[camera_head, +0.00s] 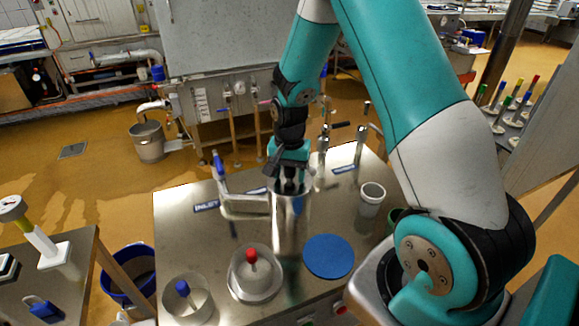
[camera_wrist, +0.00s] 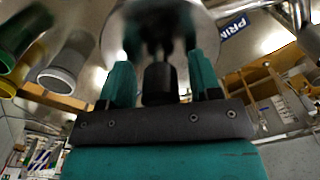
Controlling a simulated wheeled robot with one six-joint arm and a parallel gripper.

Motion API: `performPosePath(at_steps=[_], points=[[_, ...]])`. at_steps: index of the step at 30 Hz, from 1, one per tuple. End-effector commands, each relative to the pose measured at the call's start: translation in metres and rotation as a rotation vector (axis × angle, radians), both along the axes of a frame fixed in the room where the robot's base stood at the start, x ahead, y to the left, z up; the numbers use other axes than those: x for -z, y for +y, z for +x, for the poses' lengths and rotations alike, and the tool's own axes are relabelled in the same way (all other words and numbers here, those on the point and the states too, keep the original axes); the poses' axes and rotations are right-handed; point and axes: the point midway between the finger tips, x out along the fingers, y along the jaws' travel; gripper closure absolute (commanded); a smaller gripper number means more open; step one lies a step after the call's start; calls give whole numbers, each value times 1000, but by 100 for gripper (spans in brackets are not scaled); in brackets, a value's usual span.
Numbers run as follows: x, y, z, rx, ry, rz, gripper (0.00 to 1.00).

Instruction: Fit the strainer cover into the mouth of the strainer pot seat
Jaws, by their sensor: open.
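The strainer pot seat looks to be the shiny metal cylinder (camera_head: 291,225) standing upright on the steel table. My gripper (camera_head: 290,184) points down at its top, and the arm and fingers cover most of the mouth. In the wrist view my gripper (camera_wrist: 158,90) has its two teal fingers apart, with a black knob (camera_wrist: 158,78) between them. The knob seems to belong to the strainer cover, and a round metal rim (camera_wrist: 120,32) shows around it. A gap shows between each finger and the knob. I cannot tell how deep or how level the cover sits.
On the steel table (camera_head: 180,225) are a red-knobbed round piece (camera_head: 255,288), a blue-knobbed piece (camera_head: 187,305), a blue disc (camera_head: 328,256) and a white cup (camera_head: 370,199). A pipe with a blue-handled valve (camera_head: 243,206) adjoins the cylinder on the left. More valves stand behind it.

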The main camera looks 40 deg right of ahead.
Motion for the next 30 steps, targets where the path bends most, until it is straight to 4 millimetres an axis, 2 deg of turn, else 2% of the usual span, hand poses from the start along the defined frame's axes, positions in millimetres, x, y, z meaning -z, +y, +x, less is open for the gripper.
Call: performPosePath(at_steps=[5, 16, 23, 26, 29, 30], points=[[-19, 0, 1, 0, -6, -1, 42], [-99, 0, 1, 0, -6, -1, 42], [-125, 4, -1, -17, -5, 3, 42], [-141, 33, -13, -156, -27, 30, 42], [-165, 90, -45, -453, -75, 86, 42], [-174, 114, -64, -596, -99, 113, 42]])
